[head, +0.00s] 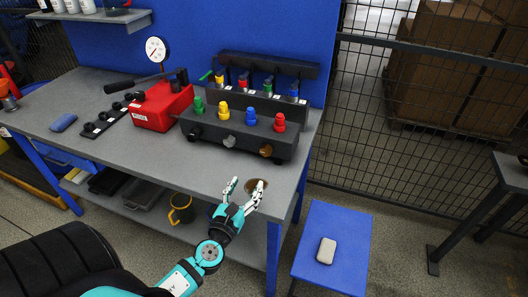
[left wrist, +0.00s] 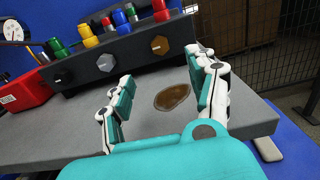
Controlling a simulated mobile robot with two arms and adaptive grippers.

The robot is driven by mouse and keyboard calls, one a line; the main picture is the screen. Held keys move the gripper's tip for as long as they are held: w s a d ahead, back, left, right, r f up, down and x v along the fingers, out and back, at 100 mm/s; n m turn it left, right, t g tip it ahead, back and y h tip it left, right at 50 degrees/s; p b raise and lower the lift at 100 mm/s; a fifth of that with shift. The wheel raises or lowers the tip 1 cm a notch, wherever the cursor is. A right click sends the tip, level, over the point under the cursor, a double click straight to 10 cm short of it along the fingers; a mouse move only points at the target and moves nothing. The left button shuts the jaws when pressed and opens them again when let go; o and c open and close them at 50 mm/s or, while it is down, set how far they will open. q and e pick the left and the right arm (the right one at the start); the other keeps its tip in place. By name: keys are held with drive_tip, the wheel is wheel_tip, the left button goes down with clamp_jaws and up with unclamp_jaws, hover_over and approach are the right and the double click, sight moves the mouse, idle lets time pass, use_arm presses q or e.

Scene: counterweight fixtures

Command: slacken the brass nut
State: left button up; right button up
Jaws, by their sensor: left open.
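The brass nut (head: 265,150) is a brownish hexagon on the front face of a dark fixture block (head: 240,146), at its right end. It also shows in the left wrist view (left wrist: 160,45), beyond my open fingers. A grey nut (head: 229,141) and a black nut (head: 195,133) sit to its left on the same face. My left gripper (head: 246,186) is open and empty, over the front edge of the bench, in front of and below the brass nut and apart from it. My right gripper is not in view.
Green, yellow, blue and red (head: 279,122) knobs stand on the block. A brown patch (left wrist: 172,97) lies on the grey bench near my fingers. A red box (head: 161,106) and a dial gauge (head: 156,49) are at left. A blue stool (head: 333,241) with a grey bar stands right.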

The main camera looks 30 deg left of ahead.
sight(265, 152)
use_arm(q)
drive_tip(key=p+x, duration=0.1)
drive_tip(key=x, duration=1.4)
drive_tip(key=shift+a, duration=0.15)
drive_tip(key=shift+c, duration=0.4)
drive_tip(key=c, duration=1.1)
drive_tip(key=shift+o, duration=0.2)
